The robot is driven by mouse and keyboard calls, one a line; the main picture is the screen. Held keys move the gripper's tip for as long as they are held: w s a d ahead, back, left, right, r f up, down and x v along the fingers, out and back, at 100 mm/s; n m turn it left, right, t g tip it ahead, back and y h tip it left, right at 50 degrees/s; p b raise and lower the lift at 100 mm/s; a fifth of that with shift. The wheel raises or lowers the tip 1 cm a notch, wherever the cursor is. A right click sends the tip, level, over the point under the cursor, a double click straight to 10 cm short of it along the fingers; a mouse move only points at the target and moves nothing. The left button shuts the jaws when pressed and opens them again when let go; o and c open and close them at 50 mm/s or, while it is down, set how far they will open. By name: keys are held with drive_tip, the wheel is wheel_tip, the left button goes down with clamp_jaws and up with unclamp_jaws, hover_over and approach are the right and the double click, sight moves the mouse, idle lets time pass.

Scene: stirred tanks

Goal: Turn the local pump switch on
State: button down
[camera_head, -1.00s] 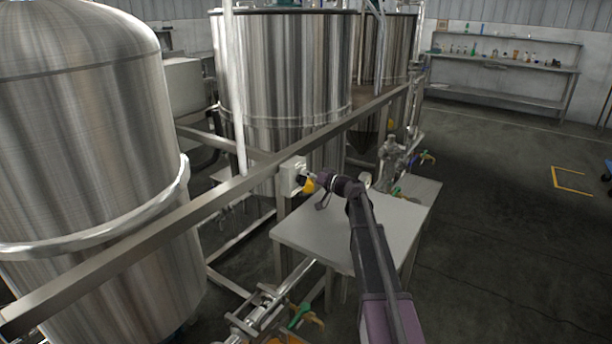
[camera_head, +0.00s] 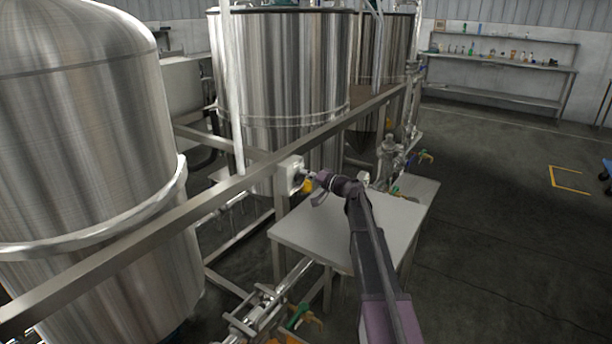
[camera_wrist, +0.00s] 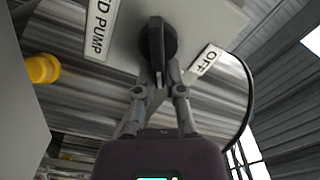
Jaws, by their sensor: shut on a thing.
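The pump switch box (camera_head: 287,174) is a pale box on the steel rail in the head view. In the wrist view its grey face (camera_wrist: 205,22) bears a black rotary knob (camera_wrist: 157,45), a label ending in "D PUMP" (camera_wrist: 100,28) and an "OFF" label (camera_wrist: 205,62). The knob's grip bar stands nearly upright in that picture, with "OFF" to its lower right. My gripper (camera_wrist: 160,76) is shut on the lower end of the knob. In the head view my gripper (camera_head: 311,182) is at the front of the box, its fingertips small and hard to make out.
A bare grey table (camera_head: 335,235) stands under my arm. Large steel tanks (camera_head: 280,75) stand behind the rail (camera_head: 150,230). A yellow part (camera_wrist: 42,69) is left of the box in the wrist view. Pipes with valves (camera_head: 265,310) run low in front. Floor at the right is open.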

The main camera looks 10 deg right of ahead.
drive_tip(key=shift+s+a+f, duration=0.15)
drive_tip(key=shift+s+a, duration=0.2)
drive_tip(key=c, duration=0.7)
unclamp_jaws()
drive_tip(key=shift+w, duration=0.1)
drive_tip(key=shift+c, duration=0.2)
drive_tip(key=shift+w+d, duration=0.1)
drive_tip(key=shift+d, duration=0.05)
drive_tip(key=v, duration=1.2)
